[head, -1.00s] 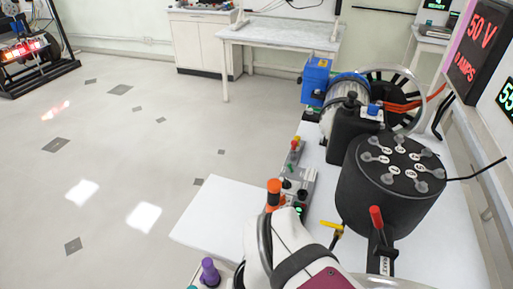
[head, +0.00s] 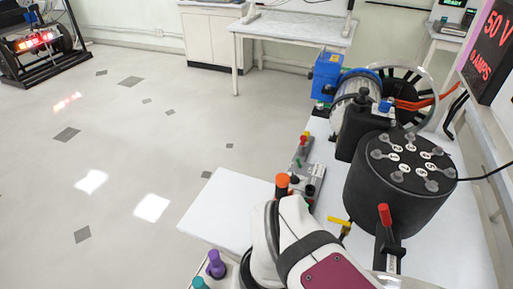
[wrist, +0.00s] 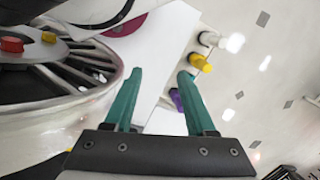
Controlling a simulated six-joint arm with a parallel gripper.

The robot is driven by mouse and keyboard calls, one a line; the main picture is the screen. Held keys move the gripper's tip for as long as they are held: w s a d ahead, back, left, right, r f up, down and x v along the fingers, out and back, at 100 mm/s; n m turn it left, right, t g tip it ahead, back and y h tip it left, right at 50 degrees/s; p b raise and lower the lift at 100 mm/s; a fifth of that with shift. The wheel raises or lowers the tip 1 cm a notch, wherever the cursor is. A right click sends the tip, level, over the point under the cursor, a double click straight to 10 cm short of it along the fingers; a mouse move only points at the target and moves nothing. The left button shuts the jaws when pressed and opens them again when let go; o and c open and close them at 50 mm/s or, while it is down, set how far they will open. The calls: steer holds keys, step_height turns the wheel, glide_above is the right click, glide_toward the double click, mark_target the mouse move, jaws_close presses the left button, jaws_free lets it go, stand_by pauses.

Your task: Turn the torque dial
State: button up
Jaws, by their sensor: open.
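I cannot tell for sure which part is the torque dial. A black drum (head: 398,190) with a ring of grey knobs and white labels on its top stands on the right of the white bench. A red-tipped lever (head: 385,215) rises in front of it. My white arm with a maroon panel fills the bottom middle of the head view, and my gripper is hidden there. In the wrist view my gripper (wrist: 160,75) is open, with its two teal fingers apart and nothing between them. A purple knob (wrist: 176,99) shows just past the right finger.
A spoked metal wheel (wrist: 80,85) lies close to the left finger in the wrist view, with a red knob (wrist: 12,45) near its hub. A yellow knob (wrist: 201,62) stands at right. A motor (head: 350,95) and a small control box (head: 308,180) sit on the bench.

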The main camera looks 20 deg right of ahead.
steer(key=w+d+n+h, duration=0.2)
steer(key=w+d+n, duration=0.45)
steer(key=w, duration=0.45)
steer(key=w+d+f+n+t+h, duration=0.1)
steer(key=w+d+n+h, duration=0.1)
steer(key=w+d+n, duration=0.65)
steer(key=w+d+n+h, duration=0.2)
steer(key=w+n, duration=0.3)
steer(key=w, duration=0.8)
steer(key=d+f+n, duration=0.1)
steer(key=d+f, duration=0.1)
steer(key=f, duration=0.4)
steer(key=w+d+f+n, duration=0.1)
steer(key=d+f, duration=0.2)
steer(key=f, duration=0.3)
steer(key=d+f+n, duration=0.1)
steer(key=d+f, duration=0.2)
steer(key=f, duration=0.4)
steer(key=shift+w+g, duration=0.4)
steer(key=shift+r, duration=0.1)
jaws_close()
steer(key=shift+w, duration=0.1)
